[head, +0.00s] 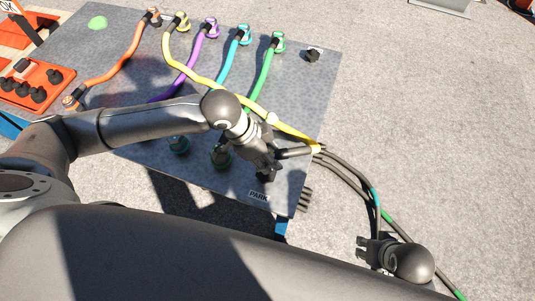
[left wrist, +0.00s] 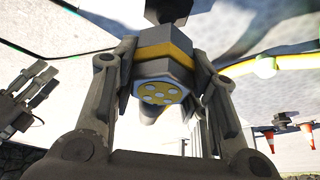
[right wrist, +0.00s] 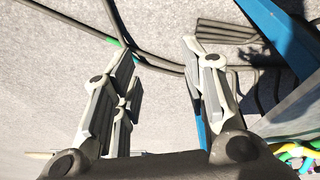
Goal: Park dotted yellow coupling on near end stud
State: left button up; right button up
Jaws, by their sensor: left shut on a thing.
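The dotted yellow coupling (left wrist: 165,68) is a grey block with a yellow band and a yellow face with pale dots. My left gripper (head: 264,157) is shut on it, above the near edge of the grey board (head: 310,115). In the left wrist view the fingers press on both its sides. A dark stud (head: 265,176) shows partly beneath the gripper, by the PARK label (head: 258,195). A dark post (left wrist: 168,12) shows beyond the coupling in the left wrist view; whether they touch is unclear. My right gripper (head: 368,248) is open and empty, off the board's right side.
A black stud (head: 313,55) stands at the board's far right. Orange, yellow, purple, cyan and green cables cross the board. The yellow cable (head: 205,77) passes just beyond my left gripper. Dark cables (head: 352,172) trail off the right edge. An orange tray (head: 38,86) lies left.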

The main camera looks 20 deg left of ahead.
pick_arm(q)
jog(key=shift+f, duration=0.25)
notch_tip(320, 180, down, 2)
jog(key=b, duration=0.3)
jog(key=shift+f+b, duration=0.25)
jog(key=shift+b, duration=0.1)
jog(key=shift+f, duration=0.9)
pick_arm(e)
jog(key=shift+t, duration=0.9)
jog(key=shift+w+a+r, duration=0.1)
jog(key=shift+w+r, duration=0.15)
jog(key=shift+r, duration=0.45)
jog(key=shift+w+a+r, duration=0.1)
jog(key=shift+w+r, duration=0.1)
jog(key=shift+r, duration=0.45)
jog(key=shift+w+a+r, duration=0.1)
jog(key=shift+w+r, duration=0.15)
jog(key=shift+r, duration=0.45)
jog(key=shift+s, duration=0.15)
pick_arm(q)
jog(key=shift+p, duration=0.6)
pick_arm(e)
jog(key=shift+s+d+r+g, duration=0.1)
jog(key=shift+s+d+g, duration=0.1)
jog(key=shift+s+g, duration=0.3)
jog(key=shift+s+d+r+g, duration=0.1)
jog(key=shift+s+d+g, duration=0.1)
jog(key=shift+s, duration=0.45)
jog(key=shift+s, duration=0.1)
